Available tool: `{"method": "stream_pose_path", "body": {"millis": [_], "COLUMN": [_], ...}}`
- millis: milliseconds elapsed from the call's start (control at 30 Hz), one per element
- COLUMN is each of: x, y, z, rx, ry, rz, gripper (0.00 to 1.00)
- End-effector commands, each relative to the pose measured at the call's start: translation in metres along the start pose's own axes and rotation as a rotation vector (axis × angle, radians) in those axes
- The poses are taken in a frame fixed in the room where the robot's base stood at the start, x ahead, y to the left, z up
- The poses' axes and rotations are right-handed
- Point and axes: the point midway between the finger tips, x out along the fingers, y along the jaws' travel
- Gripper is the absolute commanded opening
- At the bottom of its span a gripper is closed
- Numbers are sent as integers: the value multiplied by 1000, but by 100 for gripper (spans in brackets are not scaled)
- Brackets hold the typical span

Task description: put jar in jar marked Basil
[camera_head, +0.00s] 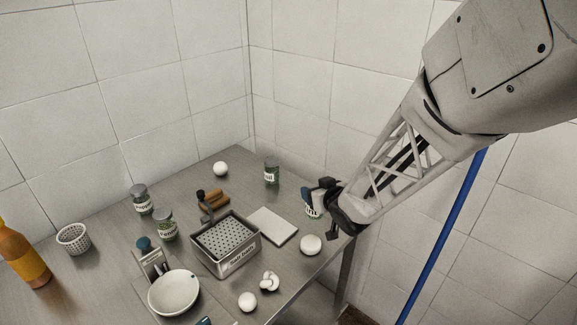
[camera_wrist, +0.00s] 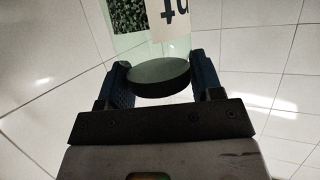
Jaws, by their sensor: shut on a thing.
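My gripper (camera_head: 320,196) is near the right edge of the table and is shut on a glass jar (camera_head: 312,211) with a pale label. In the wrist view, the jar's dark round lid (camera_wrist: 160,78) sits between the two blue-padded fingers, with dark green contents and part of a label beyond it. The label is cut off and I cannot read the whole word. Another jar (camera_head: 272,174) stands upright at the back of the table, left of my gripper; its small label seems to end in "il". I cannot tell whether the held jar touches the table.
A metal basket (camera_head: 241,262) with a perforated insert stands mid-table, beside a white board (camera_head: 273,226). Two labelled jars (camera_head: 141,200) (camera_head: 166,226) stand to the left. A white bowl (camera_head: 174,308) is in front.

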Motion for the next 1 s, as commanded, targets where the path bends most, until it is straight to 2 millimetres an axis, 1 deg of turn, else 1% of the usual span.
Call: {"method": "stream_pose_path", "body": {"millis": [267,800,1000], "x": [16,56,64], "y": [-8,-39,-47], "z": [-29,-105,-123], "rx": [-38,-168,-207], "ry": [3,1,1], "rz": [-87,-399,-495], "gripper": [31,31,31]}}
